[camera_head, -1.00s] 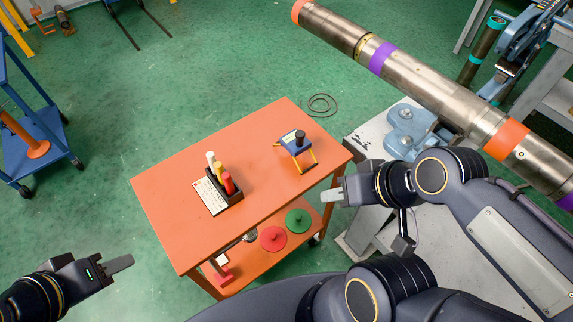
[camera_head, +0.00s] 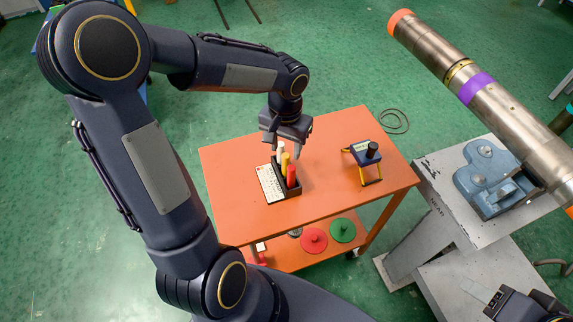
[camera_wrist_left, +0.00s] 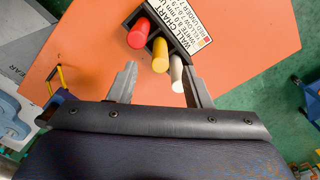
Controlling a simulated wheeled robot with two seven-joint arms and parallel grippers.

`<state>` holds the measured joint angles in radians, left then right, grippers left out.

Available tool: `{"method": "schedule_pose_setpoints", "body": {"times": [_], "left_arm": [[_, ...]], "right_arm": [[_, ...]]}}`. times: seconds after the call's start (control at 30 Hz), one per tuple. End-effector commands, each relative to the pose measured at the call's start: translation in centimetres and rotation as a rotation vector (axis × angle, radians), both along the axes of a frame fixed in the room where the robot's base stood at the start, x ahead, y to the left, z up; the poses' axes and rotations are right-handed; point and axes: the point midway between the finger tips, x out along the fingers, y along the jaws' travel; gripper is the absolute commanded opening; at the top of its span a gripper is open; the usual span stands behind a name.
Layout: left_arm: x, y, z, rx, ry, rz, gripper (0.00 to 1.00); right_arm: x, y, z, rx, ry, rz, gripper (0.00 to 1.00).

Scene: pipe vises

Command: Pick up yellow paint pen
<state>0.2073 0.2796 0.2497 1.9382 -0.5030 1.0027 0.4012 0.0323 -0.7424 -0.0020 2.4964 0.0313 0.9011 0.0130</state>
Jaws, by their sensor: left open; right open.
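The yellow paint pen (camera_head: 285,159) stands in a small black holder (camera_head: 291,192) on the orange cart, between a white pen (camera_head: 281,148) and a red pen (camera_head: 291,177). My left gripper (camera_head: 284,150) is open and empty, pointing down at the holder from its far side. In the left wrist view, the yellow pen (camera_wrist_left: 160,56) lies between the lines of the two spread fingers, just beyond their tips. The white pen (camera_wrist_left: 177,73) is close to one finger. My right gripper (camera_head: 480,291) is at the lower right, partly in view, away from the cart.
A printed card (camera_head: 270,184) is beside the holder. A small blue stand with yellow legs (camera_head: 366,158) is on the right of the orange cart top (camera_head: 330,190). A large steel pipe (camera_head: 490,95) and a vise (camera_head: 492,178) are at the right.

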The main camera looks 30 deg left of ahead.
Motion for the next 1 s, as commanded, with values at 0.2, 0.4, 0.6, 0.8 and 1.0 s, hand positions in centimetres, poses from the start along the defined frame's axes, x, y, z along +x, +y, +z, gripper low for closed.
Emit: {"method": "schedule_pose_setpoints", "body": {"times": [0.2, 0.4, 0.6, 0.8, 1.0], "left_arm": [[0.1, 0.0, -2.5, 0.000, 0.007, 0.000, 0.45], [0.0, 0.0, -5.3, -0.001, 0.008, -0.001, 0.45], [0.0, 0.0, -7.5, 0.000, 0.006, 0.001, 0.45], [0.0, 0.0, -7.8, 0.000, 0.004, 0.001, 0.45], [0.1, 0.0, -7.7, 0.000, 0.003, 0.000, 0.26]], "right_arm": [[0.0, 0.0, -0.1, 0.000, 0.000, 0.000, 0.50], [0.0, 0.0, -0.2, 0.000, 0.000, 0.000, 0.50], [0.0, 0.0, -0.3, 0.000, 0.000, 0.000, 0.50], [0.0, 0.0, -0.3, 0.000, 0.000, 0.000, 0.50], [0.0, 0.0, -0.3, 0.000, 0.000, 0.000, 0.50]]}}
